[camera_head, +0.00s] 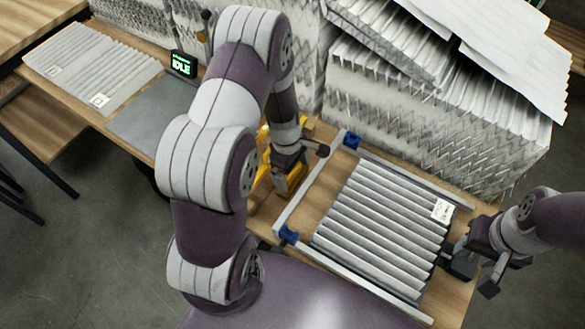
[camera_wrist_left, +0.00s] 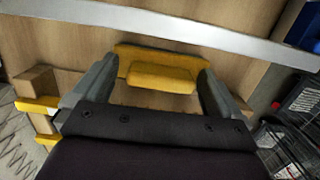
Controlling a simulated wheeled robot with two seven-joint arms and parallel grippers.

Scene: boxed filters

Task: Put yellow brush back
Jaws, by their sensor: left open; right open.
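The yellow brush (camera_wrist_left: 160,77) lies on the wooden table in the left wrist view, with a long yellow strip along its far side. My left gripper (camera_wrist_left: 155,92) is open, with one finger at each end of the brush; whether they touch it is unclear. In the head view my left gripper (camera_head: 290,168) points down just left of the metal frame, and mostly hides the brush. My right gripper (camera_head: 474,264) is open at the right edge of the pleated filter.
A pleated filter (camera_head: 380,225) lies inside a metal rail frame (camera_head: 310,185) with blue corner pieces. A wooden block (camera_wrist_left: 38,82) with yellow parts stands left of the brush. Tall filter stacks (camera_head: 430,120) block the back.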

